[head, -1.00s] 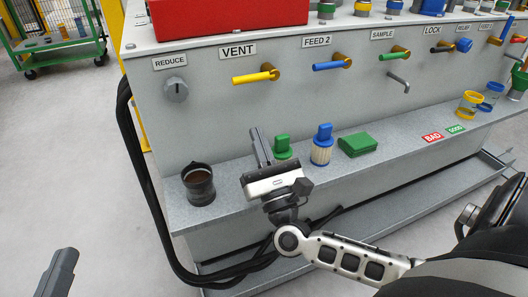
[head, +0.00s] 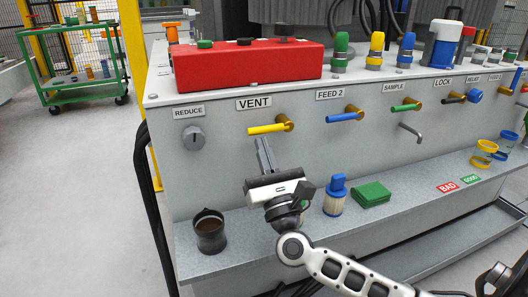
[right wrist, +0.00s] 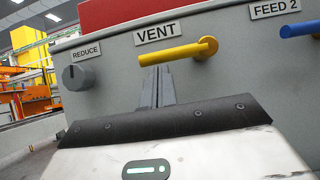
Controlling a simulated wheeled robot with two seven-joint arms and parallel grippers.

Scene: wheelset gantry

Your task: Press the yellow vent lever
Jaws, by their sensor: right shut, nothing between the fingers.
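The yellow vent lever (head: 268,128) sticks out sideways from the grey panel under the VENT label (head: 254,104), its handle pointing left and about level. In the right wrist view the lever (right wrist: 176,53) crosses just above my fingertips. My right gripper (head: 264,146) is shut and empty, pointing up, with its fingertips just below the lever handle. In the right wrist view the closed fingers (right wrist: 158,72) end close under the handle; I cannot tell whether they touch it. My left gripper is not in view.
The grey REDUCE knob (head: 194,138) is left of the lever, the blue FEED 2 lever (head: 345,116) right. A red box (head: 247,67) sits on top.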

